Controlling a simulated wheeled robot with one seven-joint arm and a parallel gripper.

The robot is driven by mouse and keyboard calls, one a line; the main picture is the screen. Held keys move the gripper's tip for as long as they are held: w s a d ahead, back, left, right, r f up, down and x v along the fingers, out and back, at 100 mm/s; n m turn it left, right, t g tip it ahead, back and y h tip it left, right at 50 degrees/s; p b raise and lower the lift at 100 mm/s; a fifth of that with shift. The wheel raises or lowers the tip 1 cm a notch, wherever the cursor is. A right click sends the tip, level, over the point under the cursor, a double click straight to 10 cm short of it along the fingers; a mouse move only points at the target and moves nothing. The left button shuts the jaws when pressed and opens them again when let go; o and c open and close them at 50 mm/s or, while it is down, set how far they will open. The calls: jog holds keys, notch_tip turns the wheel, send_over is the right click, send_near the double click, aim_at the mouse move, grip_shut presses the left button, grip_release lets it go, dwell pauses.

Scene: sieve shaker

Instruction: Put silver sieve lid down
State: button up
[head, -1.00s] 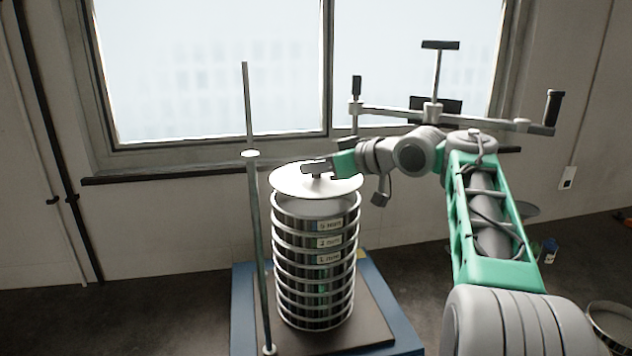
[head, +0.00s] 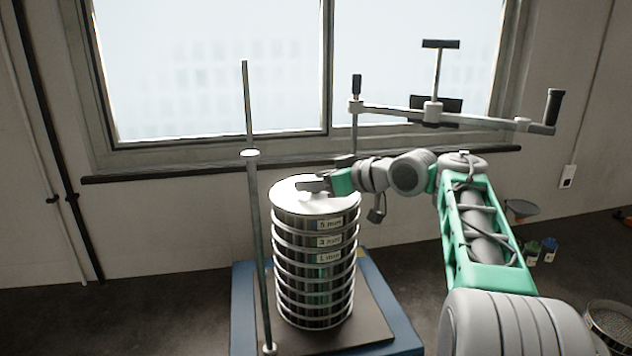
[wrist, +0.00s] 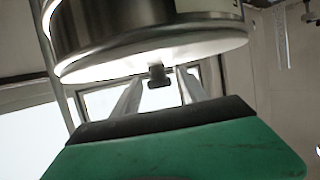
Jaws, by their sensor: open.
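The silver sieve lid (head: 300,201) rests flat on top of the sieve stack (head: 315,270), which has labels such as 5 mm and 1 mm. My gripper (head: 311,184) is at the lid's knob from the right, low over the lid. In the wrist view, which looks upside down, the lid (wrist: 150,55) shows its pale top face and the small dark knob (wrist: 158,77). The two fingers of my gripper (wrist: 158,82) stand apart on either side of the knob, with gaps visible. The stack's far side is hidden.
The stack stands on a blue shaker base (head: 405,335). A thin upright rod (head: 256,220) rises at its left. A clamp bar (head: 475,115) with handles extends to the right behind my arm. A sieve (head: 612,325) lies at lower right, with small jars (head: 549,250) beyond.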

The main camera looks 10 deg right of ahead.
jog(key=shift+r, duration=0.1)
jog(key=shift+s+d+r, duration=0.1)
jog(key=shift+d, duration=0.05)
jog(key=b+v, duration=0.1)
jog(key=v, duration=1)
jog(key=shift+s, duration=0.3)
jog(key=shift+d+r, duration=0.1)
jog(key=shift+d, duration=0.1)
